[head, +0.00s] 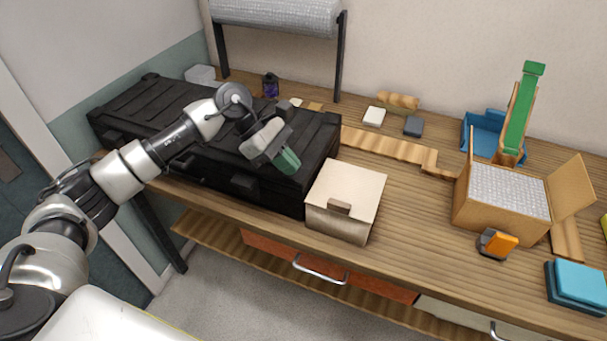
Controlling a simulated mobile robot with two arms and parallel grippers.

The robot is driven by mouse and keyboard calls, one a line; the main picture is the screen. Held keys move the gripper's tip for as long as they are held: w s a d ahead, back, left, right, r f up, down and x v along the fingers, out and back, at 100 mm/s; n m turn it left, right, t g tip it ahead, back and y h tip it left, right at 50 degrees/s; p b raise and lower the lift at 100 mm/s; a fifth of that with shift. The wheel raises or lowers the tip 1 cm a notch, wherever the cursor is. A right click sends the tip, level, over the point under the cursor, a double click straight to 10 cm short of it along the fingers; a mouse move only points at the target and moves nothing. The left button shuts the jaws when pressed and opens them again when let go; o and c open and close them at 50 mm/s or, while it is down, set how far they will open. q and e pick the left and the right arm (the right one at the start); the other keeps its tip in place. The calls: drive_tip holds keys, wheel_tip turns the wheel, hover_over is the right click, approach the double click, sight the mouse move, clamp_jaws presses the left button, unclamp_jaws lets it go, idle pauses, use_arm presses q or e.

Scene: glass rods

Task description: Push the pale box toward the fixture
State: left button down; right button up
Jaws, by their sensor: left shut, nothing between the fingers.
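The pale box (345,201) stands closed on the wooden workbench near its front edge, with a dark notch on its front. It sits just right of the black case. My left gripper (287,162) is shut and empty, with green-grey fingers. It is over the right part of the black case, left of and above the pale box, and appears apart from it. My right gripper is not in view. No thing is clearly marked as the fixture; a stepped wooden strip (392,148) lies behind and right of the pale box.
A long black case (150,107) fills the bench's left side. An open carton (480,214) lined with bubble wrap stands at right, with an orange tool (499,242) before it. Blue pads (577,284) lie at the front right. Bare bench (412,205) lies between pale box and carton.

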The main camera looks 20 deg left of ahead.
use_arm(q)
drive_tip(key=p+x, duration=0.2)
drive_tip(key=x, duration=0.6)
drive_tip(key=shift+d+p, duration=0.15)
drive_tip(key=shift+p, duration=0.25)
drive_tip(key=shift+d+f, duration=0.25)
drive_tip(key=shift+f, duration=0.05)
drive_tip(key=b, duration=0.3)
approach(366, 219)
drive_tip(key=x, duration=0.5)
drive_tip(key=shift+f, duration=0.2)
drive_tip(key=shift+d, duration=0.15)
drive_tip(key=shift+r, duration=0.2)
